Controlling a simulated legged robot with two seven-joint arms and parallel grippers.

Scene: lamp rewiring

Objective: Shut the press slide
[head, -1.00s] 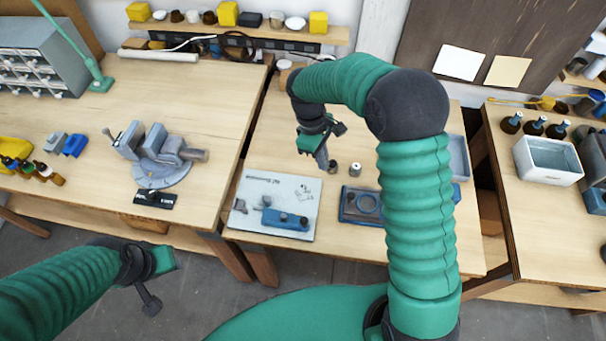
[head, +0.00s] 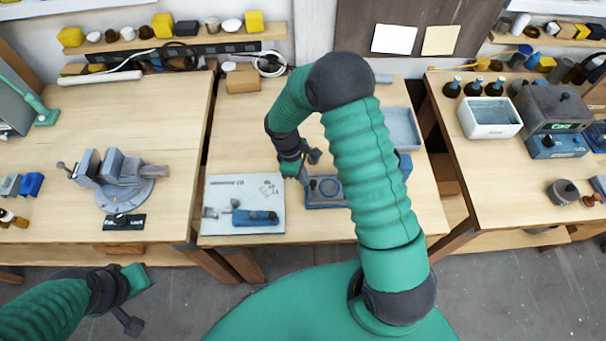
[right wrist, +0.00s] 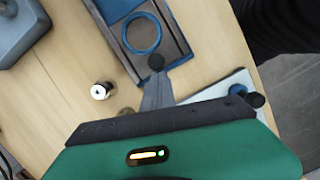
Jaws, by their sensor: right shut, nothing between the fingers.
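The blue press (head: 325,205) with a ring on top lies on the middle table, partly covered by my right arm in the head view. In the right wrist view, the press (right wrist: 115,45) shows a dark slide part (right wrist: 178,43), a blue ring (right wrist: 141,33) and a black knob (right wrist: 156,62) at its near end. My right gripper (head: 303,178) is shut and empty at the press's left end. Its fingertips (right wrist: 157,90) are close to the knob; I cannot tell if they touch. My left gripper (head: 133,290) hangs over the floor at lower left; its finger opening is unclear.
A white board (head: 215,190) with a blue block (head: 255,217) lies left of the press. A small metal cylinder (right wrist: 101,91) stands beside the press. A grey tray (head: 402,128) is behind at right. A vise (head: 120,180) sits on the left table.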

